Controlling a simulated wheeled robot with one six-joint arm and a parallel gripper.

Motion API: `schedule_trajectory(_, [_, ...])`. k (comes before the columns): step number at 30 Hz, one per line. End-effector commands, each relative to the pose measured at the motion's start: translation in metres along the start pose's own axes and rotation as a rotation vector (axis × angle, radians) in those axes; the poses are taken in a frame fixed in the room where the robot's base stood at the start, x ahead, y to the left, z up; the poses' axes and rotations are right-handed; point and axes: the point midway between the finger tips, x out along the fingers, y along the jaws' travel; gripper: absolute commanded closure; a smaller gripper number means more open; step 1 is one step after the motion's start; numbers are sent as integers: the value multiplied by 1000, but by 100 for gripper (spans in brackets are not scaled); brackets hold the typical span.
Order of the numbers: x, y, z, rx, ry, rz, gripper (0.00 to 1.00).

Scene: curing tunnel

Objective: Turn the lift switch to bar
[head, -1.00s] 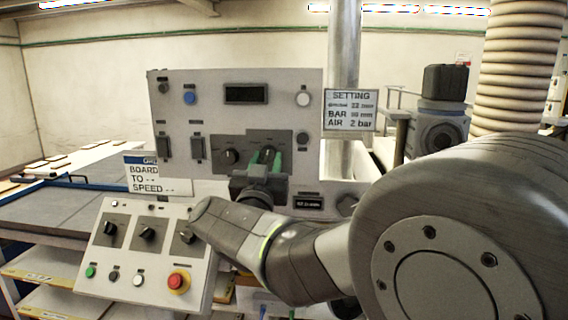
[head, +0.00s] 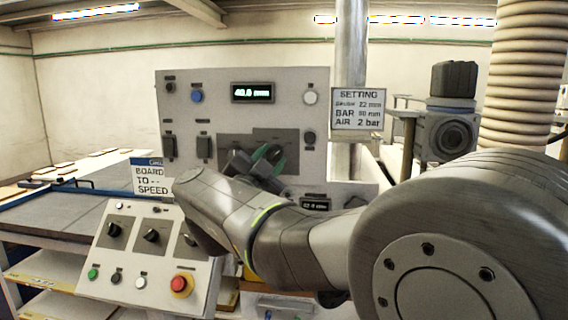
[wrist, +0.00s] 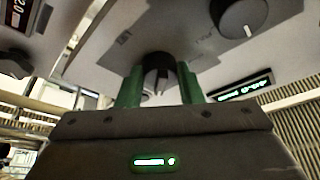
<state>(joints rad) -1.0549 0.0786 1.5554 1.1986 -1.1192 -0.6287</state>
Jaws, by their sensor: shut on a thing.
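My gripper (head: 268,154) is at the upright grey control panel (head: 230,112). Its green fingers are shut on a black rotary switch (wrist: 157,76), which sits between them in the wrist view. The gripper is tilted in the head view and hides most of that switch there. Its label cannot be read, so I cannot confirm from the pictures that it is the lift switch. A second black knob (wrist: 240,16) is beside it, clear of the fingers. The panel's upper display (head: 252,93) is lit and appears to read 40.0 mm.
A setting card (head: 358,109) hangs right of the panel, listing gauge, bar and air values. A sloped box (head: 140,262) with knobs, buttons and a red stop button (head: 181,285) stands below left. A "board to speed" sign (head: 150,180) is above it.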

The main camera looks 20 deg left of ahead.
Motion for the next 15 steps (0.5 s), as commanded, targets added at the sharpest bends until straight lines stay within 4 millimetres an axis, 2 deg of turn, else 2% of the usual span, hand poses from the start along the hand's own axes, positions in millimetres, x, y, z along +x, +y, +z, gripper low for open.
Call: schedule_trajectory(15, [0, 0, 0, 61, 0, 26, 90])
